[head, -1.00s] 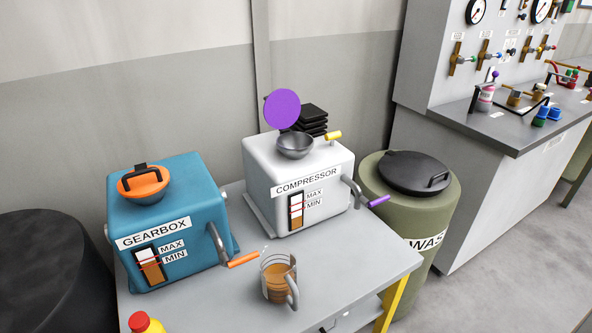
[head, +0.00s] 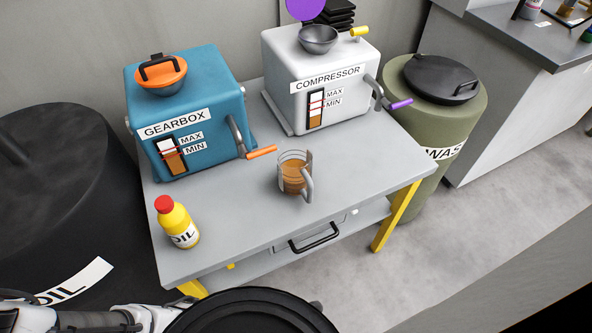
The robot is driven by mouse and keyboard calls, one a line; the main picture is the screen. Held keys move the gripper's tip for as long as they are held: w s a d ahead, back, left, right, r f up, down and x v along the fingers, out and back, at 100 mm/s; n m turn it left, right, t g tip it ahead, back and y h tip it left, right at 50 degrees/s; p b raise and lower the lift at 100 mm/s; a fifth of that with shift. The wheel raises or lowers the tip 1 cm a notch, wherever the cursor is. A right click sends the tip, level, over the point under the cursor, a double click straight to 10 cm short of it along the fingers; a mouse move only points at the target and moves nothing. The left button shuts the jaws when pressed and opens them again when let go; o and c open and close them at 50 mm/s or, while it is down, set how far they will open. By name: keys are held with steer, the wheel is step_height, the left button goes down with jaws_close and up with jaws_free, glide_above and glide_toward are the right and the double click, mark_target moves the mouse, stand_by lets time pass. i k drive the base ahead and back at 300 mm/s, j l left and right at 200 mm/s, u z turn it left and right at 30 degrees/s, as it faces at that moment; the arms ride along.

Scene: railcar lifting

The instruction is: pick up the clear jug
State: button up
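The clear jug (head: 293,178) stands upright on the grey table, right of the middle, in the head view. It holds brown liquid in its lower part, and its pale handle points to the front right. Part of my arm shows at the bottom left of the view, well apart from the jug. My gripper's fingers cannot be made out in this view, so its state does not show.
The blue gearbox box (head: 184,112) and white compressor box (head: 318,80) stand behind the jug. A yellow oil bottle (head: 178,224) stands at the table's front left. The grey table (head: 235,215) is clear around the jug. A green waste drum (head: 440,115) stands right.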

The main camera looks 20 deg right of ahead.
mark_target(294, 158)
steer(key=i+j+z, duration=0.1)
steer(key=z, duration=0.3)
steer(key=j+z, duration=0.6)
steer(key=z, duration=0.15)
